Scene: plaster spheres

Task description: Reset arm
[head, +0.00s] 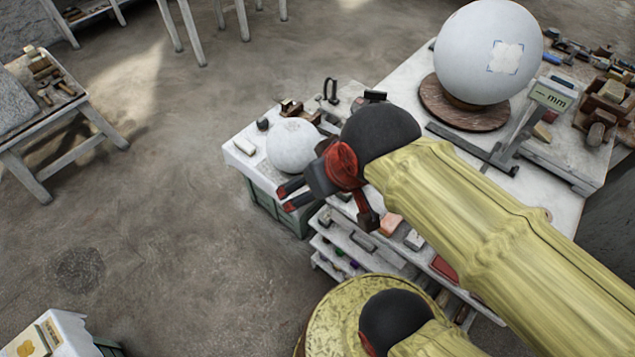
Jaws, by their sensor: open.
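My gripper (290,197) is at the end of my yellow-sleeved arm, just in front of and below a smaller white sphere (293,146). Its two dark fingers with red parts are apart and nothing shows between them. From this view I cannot tell whether the gripper touches the sphere or the table edge. The arm reaches in from the lower right and hides part of the work table.
A large white plaster sphere (488,52) sits on a round wooden stand (463,107) on the white table (407,92). A large caliper (517,133) and tools lie at right. A shelf cart (340,240) stands below my arm. Open floor (160,200) lies at left.

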